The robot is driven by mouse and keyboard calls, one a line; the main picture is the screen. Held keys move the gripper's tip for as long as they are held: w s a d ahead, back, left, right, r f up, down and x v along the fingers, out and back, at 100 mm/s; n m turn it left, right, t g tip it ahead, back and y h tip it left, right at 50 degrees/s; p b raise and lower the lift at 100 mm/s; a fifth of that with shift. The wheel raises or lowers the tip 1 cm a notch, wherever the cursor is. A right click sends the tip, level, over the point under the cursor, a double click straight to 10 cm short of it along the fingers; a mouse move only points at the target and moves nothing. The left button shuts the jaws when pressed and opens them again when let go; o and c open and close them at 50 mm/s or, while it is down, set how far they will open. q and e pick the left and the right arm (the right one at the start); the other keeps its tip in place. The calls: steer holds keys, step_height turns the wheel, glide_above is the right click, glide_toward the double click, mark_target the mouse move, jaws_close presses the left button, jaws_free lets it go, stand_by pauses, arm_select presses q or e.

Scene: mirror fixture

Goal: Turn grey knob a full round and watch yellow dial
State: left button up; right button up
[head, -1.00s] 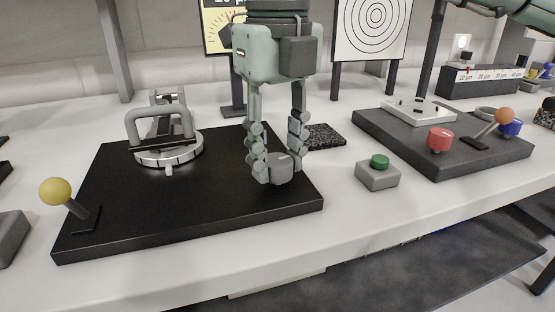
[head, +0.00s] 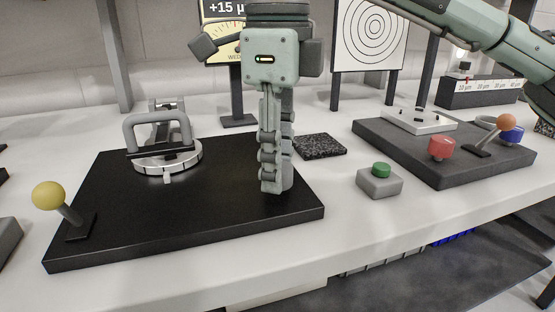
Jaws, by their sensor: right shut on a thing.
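The yellow dial (head: 224,50) stands behind the black plate (head: 200,225), partly covered by my right gripper and cut off by the top edge; its display reads +15 µm. My right gripper (head: 276,186) points down at the right part of the plate. It is shut on the grey knob, which its fingers now almost wholly hide. The fingers line up one behind the other from this view. My left gripper is not in view.
A round silver mirror mount with a grey handle (head: 160,135) and a yellow-ball lever (head: 48,195) are on the black plate. A green button box (head: 379,183) stands to the right. Beyond it a dark plate (head: 435,170) bears red and blue knobs and an orange-ball lever.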

stand_by(0.3)
steer(key=o, duration=1.2)
steer(key=shift+c, duration=0.2)
step_height(320, 180, up, 12)
